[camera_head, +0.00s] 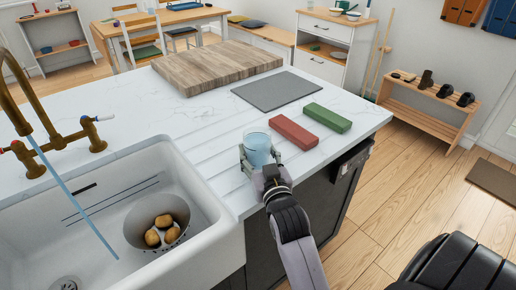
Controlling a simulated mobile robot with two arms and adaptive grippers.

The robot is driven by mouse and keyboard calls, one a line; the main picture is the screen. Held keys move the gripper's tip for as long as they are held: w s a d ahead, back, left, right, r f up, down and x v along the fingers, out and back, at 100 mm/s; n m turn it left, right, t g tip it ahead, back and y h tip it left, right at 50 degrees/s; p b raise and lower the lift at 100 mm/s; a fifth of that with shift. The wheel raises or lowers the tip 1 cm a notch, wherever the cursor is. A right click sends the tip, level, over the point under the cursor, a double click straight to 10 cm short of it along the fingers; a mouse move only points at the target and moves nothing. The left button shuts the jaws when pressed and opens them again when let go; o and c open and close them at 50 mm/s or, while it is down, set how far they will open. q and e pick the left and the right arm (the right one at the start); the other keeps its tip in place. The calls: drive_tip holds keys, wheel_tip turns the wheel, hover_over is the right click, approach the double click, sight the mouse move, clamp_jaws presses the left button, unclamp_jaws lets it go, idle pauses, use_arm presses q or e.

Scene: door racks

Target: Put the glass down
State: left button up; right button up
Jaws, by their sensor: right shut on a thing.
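A light blue glass (257,149) is upright at the front edge of the white marble counter (215,125), between the sink and a red block. My right gripper (258,158) is around the glass, with a finger on each side of it. The gripper is shut on the glass. I cannot tell whether the base of the glass touches the counter, because the gripper hides it. My left gripper is out of view.
A red block (293,132), a green block (327,118), a grey mat (272,90) and a wooden board (216,66) lie on the counter. A white sink (208,222) at left holds a colander (157,221) with several potatoes; water runs from the brass tap (38,85).

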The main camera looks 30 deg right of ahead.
drive_tip(key=o, duration=1.3)
drive_tip(key=shift+f, duration=0.1)
